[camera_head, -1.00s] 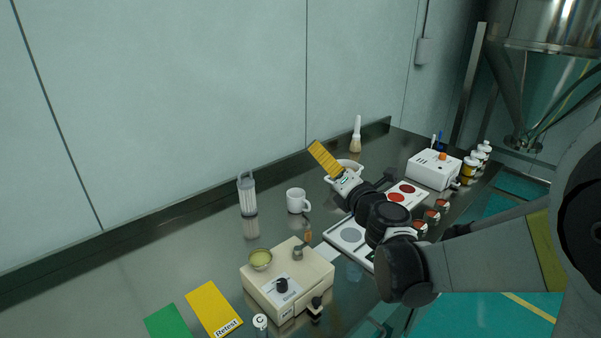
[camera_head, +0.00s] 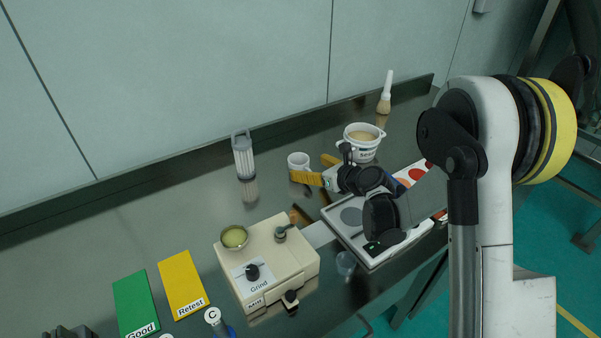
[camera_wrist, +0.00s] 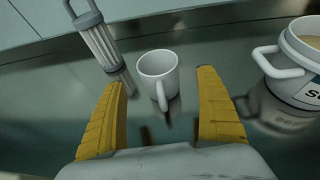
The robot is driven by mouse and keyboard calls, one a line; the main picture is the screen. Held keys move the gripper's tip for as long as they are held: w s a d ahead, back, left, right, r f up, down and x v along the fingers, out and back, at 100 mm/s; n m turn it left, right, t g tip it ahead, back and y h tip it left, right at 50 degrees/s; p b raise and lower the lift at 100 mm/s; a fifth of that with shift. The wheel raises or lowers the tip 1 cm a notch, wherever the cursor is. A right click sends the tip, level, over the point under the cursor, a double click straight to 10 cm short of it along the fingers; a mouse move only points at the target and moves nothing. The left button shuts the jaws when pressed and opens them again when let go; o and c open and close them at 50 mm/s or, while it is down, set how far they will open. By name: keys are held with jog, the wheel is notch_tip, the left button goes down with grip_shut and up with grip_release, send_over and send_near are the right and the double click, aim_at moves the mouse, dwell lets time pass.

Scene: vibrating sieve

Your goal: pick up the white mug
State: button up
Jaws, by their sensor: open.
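The white mug (camera_head: 298,159) stands upright on the dark shiny bench near the wall. It is empty in the wrist view (camera_wrist: 156,64), with its handle turned towards my gripper. My gripper (camera_head: 308,167) has yellow fingers and is close to the mug on its near right side. In the wrist view, my gripper (camera_wrist: 163,82) is open, with the mug ahead between the lines of its two fingers. Nothing is held. I cannot tell whether the fingertips reach level with the mug's sides.
A clear ribbed cylinder (camera_head: 243,158) stands left of the mug. A white two-handled pot (camera_head: 361,137) stands right. A beige grinder box (camera_head: 268,268) sits in front, and a white panel with round pads (camera_head: 372,252) lies under my arm. The bench left of the cylinder is clear.

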aim_at(305, 166)
jog(key=b+x, duration=0.2)
jog(key=x, duration=0.3)
jog(key=shift+r, duration=0.1)
jog(key=shift+c, duration=0.5)
jog(key=shift+s, duration=0.1)
jog(key=c, duration=1.2)
jog(key=shift+c, duration=0.2)
